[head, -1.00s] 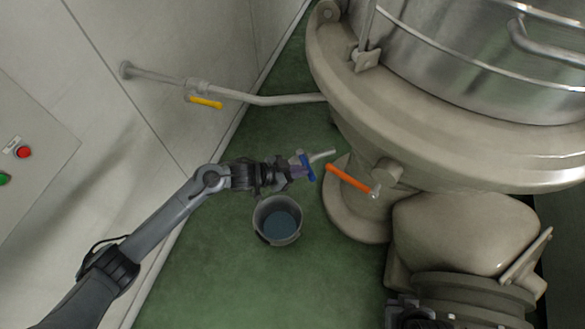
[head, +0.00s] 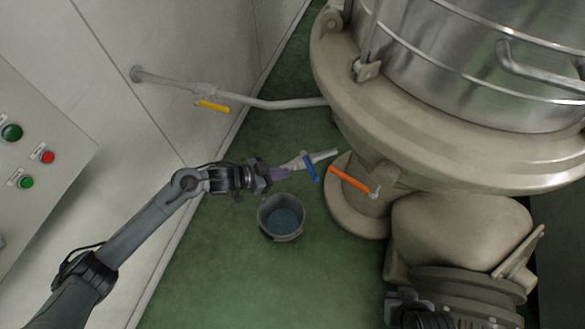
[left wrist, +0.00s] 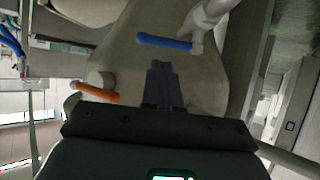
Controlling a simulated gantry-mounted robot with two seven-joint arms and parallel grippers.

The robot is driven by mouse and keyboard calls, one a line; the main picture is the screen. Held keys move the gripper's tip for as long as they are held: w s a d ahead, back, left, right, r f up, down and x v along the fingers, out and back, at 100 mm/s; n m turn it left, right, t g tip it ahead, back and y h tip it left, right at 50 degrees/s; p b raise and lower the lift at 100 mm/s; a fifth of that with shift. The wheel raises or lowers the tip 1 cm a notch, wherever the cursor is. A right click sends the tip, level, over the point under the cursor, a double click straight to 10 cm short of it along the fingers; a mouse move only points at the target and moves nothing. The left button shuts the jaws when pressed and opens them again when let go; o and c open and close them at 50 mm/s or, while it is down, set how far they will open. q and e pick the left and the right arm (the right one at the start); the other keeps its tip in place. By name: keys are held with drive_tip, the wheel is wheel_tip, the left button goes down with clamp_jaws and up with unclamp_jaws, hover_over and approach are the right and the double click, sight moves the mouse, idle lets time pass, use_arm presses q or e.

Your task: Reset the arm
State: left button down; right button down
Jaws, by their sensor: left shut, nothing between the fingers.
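My left arm comes in from the left in the head view. Its gripper (head: 278,174) is shut and empty, above and behind the rim of a grey bucket. It is a short way left of a blue valve handle (head: 311,168) on a pale pipe, apart from it. In the left wrist view the closed fingers (left wrist: 162,75) point toward the blue handle (left wrist: 165,41), with a gap between. An orange handle (left wrist: 97,93) shows left of the fingers there.
The bucket (head: 280,217) holds bluish liquid on the green floor. The orange handle (head: 350,180) sits by the large machine (head: 440,125) on the right. A yellow-handled wall pipe (head: 214,106) and button panel (head: 38,170) are at left. Floor below the bucket is clear.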

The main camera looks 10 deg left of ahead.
use_arm(q)
drive_tip(key=p+v, duration=0.1)
drive_tip(key=v, duration=0.5)
drive_tip(key=s+d+f+n, duration=0.2)
drive_tip(key=s+d, duration=0.4)
drive_tip(key=s+d+f+n, duration=0.2)
drive_tip(key=s+d+f, duration=0.1)
drive_tip(key=s+d, duration=0.3)
drive_tip(key=s+a+r+n+g+y, duration=0.2)
drive_tip(key=s+a+r+n+y, duration=0.1)
drive_tip(key=s+a+y, duration=0.4)
drive_tip(key=s+a+r+n+g+y, duration=0.25)
drive_tip(key=s+a, duration=0.25)
drive_tip(key=a, duration=0.4)
wheel_tip(320, 180, up, 35)
drive_tip(key=p, duration=3.5)
drive_tip(key=shift+m+t+p, duration=0.3)
drive_tip(key=shift+m+t, duration=0.05)
drive_tip(key=shift+m, duration=0.1)
drive_tip(key=shift+w, duration=0.15)
